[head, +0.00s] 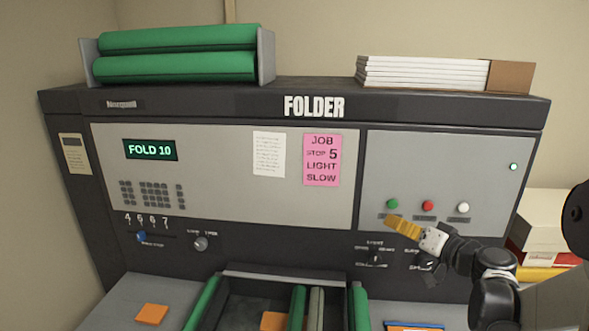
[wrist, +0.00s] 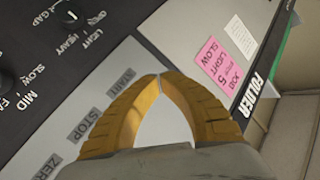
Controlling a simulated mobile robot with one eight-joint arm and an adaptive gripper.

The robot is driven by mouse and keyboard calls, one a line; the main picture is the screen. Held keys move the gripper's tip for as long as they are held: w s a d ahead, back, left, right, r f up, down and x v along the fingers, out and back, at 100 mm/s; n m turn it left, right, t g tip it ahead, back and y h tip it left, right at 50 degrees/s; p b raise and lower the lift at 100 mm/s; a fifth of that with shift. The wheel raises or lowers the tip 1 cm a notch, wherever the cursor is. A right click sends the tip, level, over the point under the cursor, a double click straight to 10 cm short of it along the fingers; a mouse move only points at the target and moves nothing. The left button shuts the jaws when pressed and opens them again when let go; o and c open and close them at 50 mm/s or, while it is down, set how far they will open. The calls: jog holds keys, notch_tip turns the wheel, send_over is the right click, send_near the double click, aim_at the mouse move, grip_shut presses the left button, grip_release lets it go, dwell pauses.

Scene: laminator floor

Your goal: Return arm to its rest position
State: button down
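My gripper (head: 391,220) has yellow fingers and is held in front of the folder's right-hand control panel, just below the green button (head: 392,203) in the head view. In the wrist view my gripper (wrist: 159,76) has its two fingertips together with nothing between them. My dark arm reaches in from the right edge of the head view. Whether the fingertips touch the panel cannot be told. The START, STOP and ZERO labels show in the wrist view, but the buttons do not.
The folder (head: 240,180) fills the view, its display reading FOLD 10. A red button (head: 428,206), a white button (head: 463,208) and knobs (head: 374,259) lie close to my gripper. Green rollers (head: 297,307) stand below. Boxes (head: 555,222) sit at the right, behind my arm.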

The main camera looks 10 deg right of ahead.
jog(key=s+a+f+n+g+h+b, duration=0.1)
jog(key=s+a+f+g+b, duration=0.25)
jog(key=s+a, duration=0.35)
jog(key=s+a+f+n+g+b, duration=0.1)
jog(key=s+a+f+g+b, duration=0.3)
jog(key=a, duration=0.5)
jog(key=s+f+h+b, duration=0.1)
jog(key=s+f+h, duration=0.1)
jog(key=s+f, duration=0.2)
jog(key=s+f+n+h+b, duration=0.1)
jog(key=s+f, duration=0.4)
jog(key=s, duration=0.5)
jog(key=shift+s+f+g+h+b, duration=0.2)
jog(key=shift+g+h+b, duration=0.15)
jog(key=shift+h+b, duration=0.55)
dwell(4.1)
